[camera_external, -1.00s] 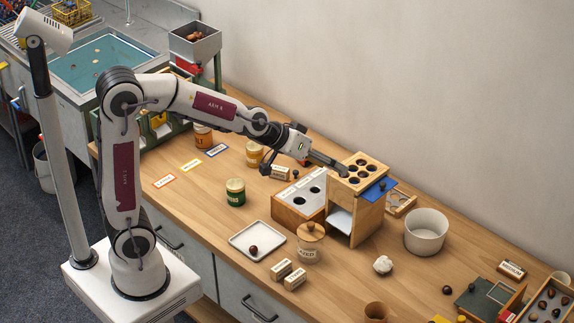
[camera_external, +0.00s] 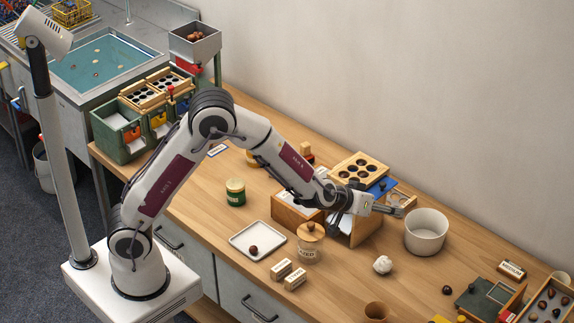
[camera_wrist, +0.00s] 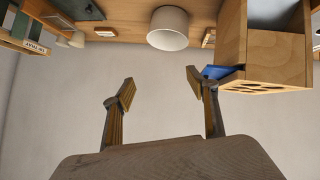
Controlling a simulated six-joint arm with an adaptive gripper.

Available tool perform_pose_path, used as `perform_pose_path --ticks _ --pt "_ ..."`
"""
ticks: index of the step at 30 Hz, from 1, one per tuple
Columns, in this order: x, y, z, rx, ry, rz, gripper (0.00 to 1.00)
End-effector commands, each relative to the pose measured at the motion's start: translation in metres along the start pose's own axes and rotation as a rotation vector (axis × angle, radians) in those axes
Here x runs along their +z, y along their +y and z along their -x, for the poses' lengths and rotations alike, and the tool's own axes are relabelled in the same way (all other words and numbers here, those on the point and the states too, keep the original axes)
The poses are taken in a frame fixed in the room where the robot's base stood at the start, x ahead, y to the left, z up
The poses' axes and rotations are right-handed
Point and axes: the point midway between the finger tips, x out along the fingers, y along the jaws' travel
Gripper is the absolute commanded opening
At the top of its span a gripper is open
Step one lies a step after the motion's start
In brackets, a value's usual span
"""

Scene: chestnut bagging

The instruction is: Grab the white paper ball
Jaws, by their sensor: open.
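The white paper ball (camera_external: 382,265) is a crumpled lump on the wooden bench (camera_external: 330,290), in front of the white bowl and right of the lidded jar. My gripper (camera_external: 388,208) is above and behind it, near the wooden box with round holes, and does not touch the ball. In the wrist view my gripper (camera_wrist: 155,92) has its two fingers spread wide with nothing between them. The paper ball does not clearly show in the wrist view.
The holed wooden box (camera_external: 358,168) stands just left of my gripper, and the white bowl (camera_external: 426,232) just right. The bench close around the ball is clear.

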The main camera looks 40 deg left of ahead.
Motion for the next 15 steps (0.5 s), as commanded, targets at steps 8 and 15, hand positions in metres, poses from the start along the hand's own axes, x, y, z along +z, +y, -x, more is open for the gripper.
perform_pose_path --ticks 8,15 --pt "0.048 0.003 -0.037 -0.079 0.049 -0.018 0.58" --pt "0.091 -0.001 -0.059 -0.158 0.099 -0.047 0.58"
